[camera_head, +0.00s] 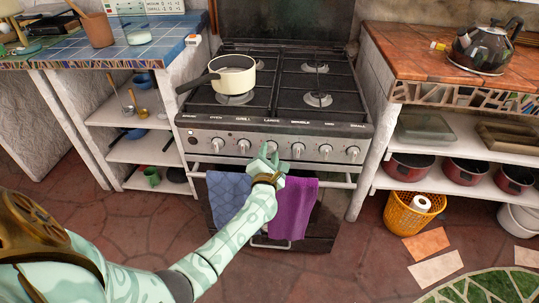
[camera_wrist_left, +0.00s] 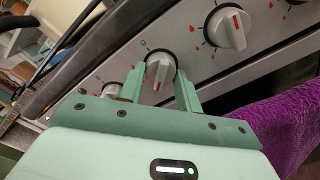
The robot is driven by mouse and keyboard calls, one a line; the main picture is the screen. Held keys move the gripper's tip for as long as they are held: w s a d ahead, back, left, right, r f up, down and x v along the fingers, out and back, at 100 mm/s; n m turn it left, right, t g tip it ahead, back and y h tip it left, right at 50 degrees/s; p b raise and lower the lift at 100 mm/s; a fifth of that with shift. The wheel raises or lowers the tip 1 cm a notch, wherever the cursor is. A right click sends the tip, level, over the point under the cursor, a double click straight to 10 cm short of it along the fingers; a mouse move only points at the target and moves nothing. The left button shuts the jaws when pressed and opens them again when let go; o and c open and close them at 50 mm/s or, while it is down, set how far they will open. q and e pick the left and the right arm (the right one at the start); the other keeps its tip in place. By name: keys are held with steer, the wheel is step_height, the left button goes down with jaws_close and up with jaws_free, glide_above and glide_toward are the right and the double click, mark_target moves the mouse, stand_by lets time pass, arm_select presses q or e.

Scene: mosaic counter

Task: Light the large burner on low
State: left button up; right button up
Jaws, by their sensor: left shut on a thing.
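The black gas stove (camera_head: 279,90) has a steel front panel with a row of knobs. My left gripper (camera_head: 271,155) is at a knob in the middle of the row, under a label that seems to read LARGE. In the left wrist view my left gripper (camera_wrist_left: 162,80) has its fingers on both sides of this knob (camera_wrist_left: 160,66), shut on it. The knob's red mark points down in that picture, away from the 0 printed above it. The front-left burner (camera_head: 235,99) shows no visible flame. My right gripper is out of view.
A cream pot (camera_head: 232,72) sits on the left of the hob, its dark handle pointing left. A blue towel (camera_head: 228,198) and a purple towel (camera_head: 291,207) hang on the rail below the knobs. Another knob (camera_wrist_left: 227,27) is close beside my gripper. Counters flank the stove.

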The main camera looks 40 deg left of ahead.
arm_select(q)
steer(key=shift+d+f+n, duration=0.1)
steer(key=shift+f+n, duration=0.1)
steer(key=shift+n, duration=0.4)
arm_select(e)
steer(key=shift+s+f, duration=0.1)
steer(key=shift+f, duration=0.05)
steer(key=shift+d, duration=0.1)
arm_select(q)
steer(key=o, duration=0.9)
steer(key=shift+r, duration=0.1)
steer(key=shift+o, duration=0.2)
steer(key=shift+s+d+r, duration=0.1)
steer(key=shift+s+d, duration=0.05)
steer(key=shift+s, duration=0.15)
steer(key=p+v, duration=0.3)
steer(key=v, duration=1.2)
steer(key=shift+s+d+p, duration=0.2)
steer(key=shift+d+p, duration=0.05)
steer(key=shift+p, duration=0.1)
jaws_close()
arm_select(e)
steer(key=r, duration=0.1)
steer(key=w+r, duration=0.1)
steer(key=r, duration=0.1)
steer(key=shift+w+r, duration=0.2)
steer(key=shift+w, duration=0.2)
